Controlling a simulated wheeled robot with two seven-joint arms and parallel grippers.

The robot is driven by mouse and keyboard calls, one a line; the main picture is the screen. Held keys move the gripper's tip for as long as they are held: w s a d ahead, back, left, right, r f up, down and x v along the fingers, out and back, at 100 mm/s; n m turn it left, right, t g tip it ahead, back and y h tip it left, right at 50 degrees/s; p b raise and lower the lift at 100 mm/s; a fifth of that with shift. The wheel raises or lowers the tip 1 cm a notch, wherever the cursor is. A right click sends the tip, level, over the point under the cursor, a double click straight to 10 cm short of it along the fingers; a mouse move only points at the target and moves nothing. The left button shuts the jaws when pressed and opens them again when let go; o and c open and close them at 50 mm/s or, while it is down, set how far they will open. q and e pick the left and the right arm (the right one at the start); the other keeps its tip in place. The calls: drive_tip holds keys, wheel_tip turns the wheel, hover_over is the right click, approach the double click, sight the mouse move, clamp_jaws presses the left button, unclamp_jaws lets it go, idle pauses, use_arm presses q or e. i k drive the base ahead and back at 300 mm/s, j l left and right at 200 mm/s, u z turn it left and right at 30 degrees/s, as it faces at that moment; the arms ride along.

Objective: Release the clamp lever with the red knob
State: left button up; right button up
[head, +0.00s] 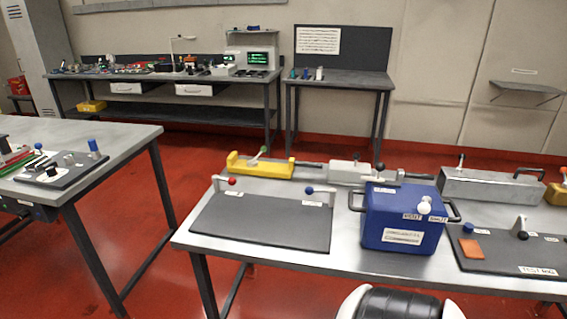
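A small red knob (231,181) is on the near table, at the back left of a dark grey board (262,222). It sits at the end of a short light lever beside a pale upright bracket (217,184). A matching blue knob (309,190) is at the back right of the same board, beside another pale bracket (331,197). The knobs are too small to tell exactly how each lever is clamped. Neither of my grippers is in view.
A blue box (402,222) with side handles stands right of the board. Behind are a yellow fixture (262,167) with a green-knobbed lever and a grey block (490,186). A dark board (510,262) with an orange pad lies at right. The dark grey board's middle is bare.

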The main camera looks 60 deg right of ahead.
sight(232, 181)
drive_tip(key=z, duration=1.5)
drive_tip(key=i, duration=0.45)
drive_tip(key=j+z, duration=0.05)
